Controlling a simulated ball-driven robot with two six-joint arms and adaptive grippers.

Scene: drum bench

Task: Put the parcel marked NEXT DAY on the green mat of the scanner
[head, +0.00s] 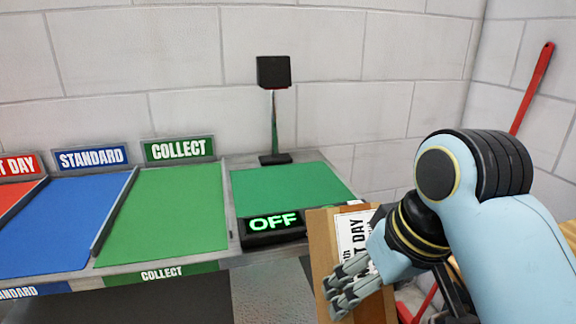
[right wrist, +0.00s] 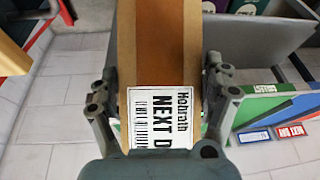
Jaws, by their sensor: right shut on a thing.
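The parcel (head: 322,252) is a brown box with a white label, partly readable as NEXT DAY. It also shows in the right wrist view (right wrist: 160,45), with the label facing the camera. My right gripper (head: 362,290) is shut on the parcel, one finger on each side in the right wrist view (right wrist: 162,95). The parcel is held at the front right of the scanner, overlapping the near right corner of its green mat (head: 285,190) in the head view. The mat's visible part is bare. My left gripper is not in view.
A display reading OFF (head: 274,224) stands at the mat's front edge. A black scanner head on a post (head: 273,72) rises behind the mat. Left of it are a green COLLECT lane (head: 165,215), a blue STANDARD lane (head: 55,225) and a red lane (head: 15,200), with dividers between.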

